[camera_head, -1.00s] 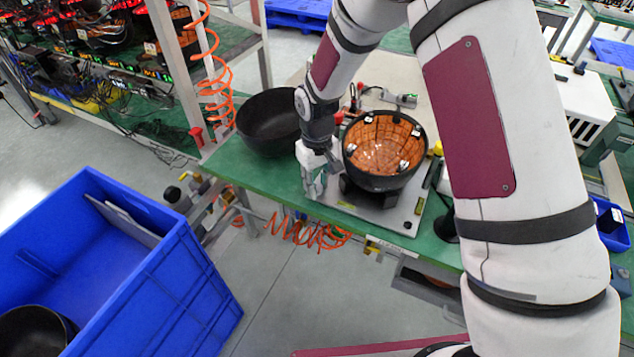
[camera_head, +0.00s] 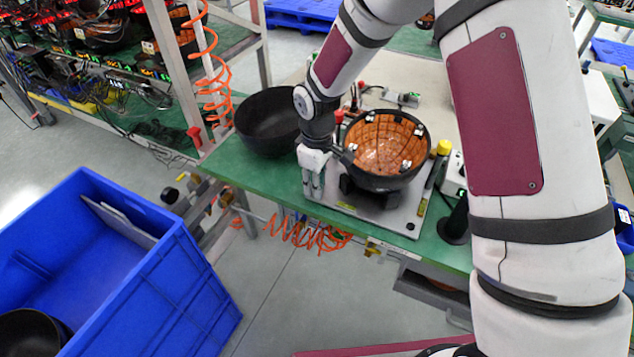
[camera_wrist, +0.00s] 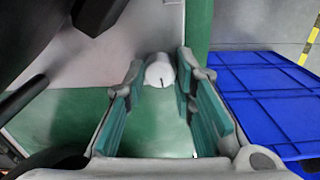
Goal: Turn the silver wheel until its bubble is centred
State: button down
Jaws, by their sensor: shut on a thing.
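My gripper (camera_head: 314,188) points down at the left front corner of a pale plate (camera_head: 391,224) on the green bench. In the wrist view, its teal-padded fingers are closed on a small pale silver wheel (camera_wrist: 158,72) with a dark mark. The wheel is hidden behind the fingers in the head view. A yellow-green level vial (camera_head: 346,207) lies on the plate's front edge, and another (camera_head: 421,207) lies near its right edge. Their bubbles are too small to read. A black bowl with an orange tiled inside (camera_head: 386,148) sits on the plate, close to my gripper's right.
An empty black bowl (camera_head: 268,122) stands on the bench left of my wrist. A yellow-capped post (camera_head: 443,148) stands right of the orange-lined bowl. A blue crate (camera_head: 190,290) stands on the floor at left. Orange coiled hoses hang near the bench (camera_head: 280,190).

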jog(key=c, duration=1.3)
grip_release()
jog(key=shift+c, duration=0.2)
notch_tip(320, 180, up, 12)
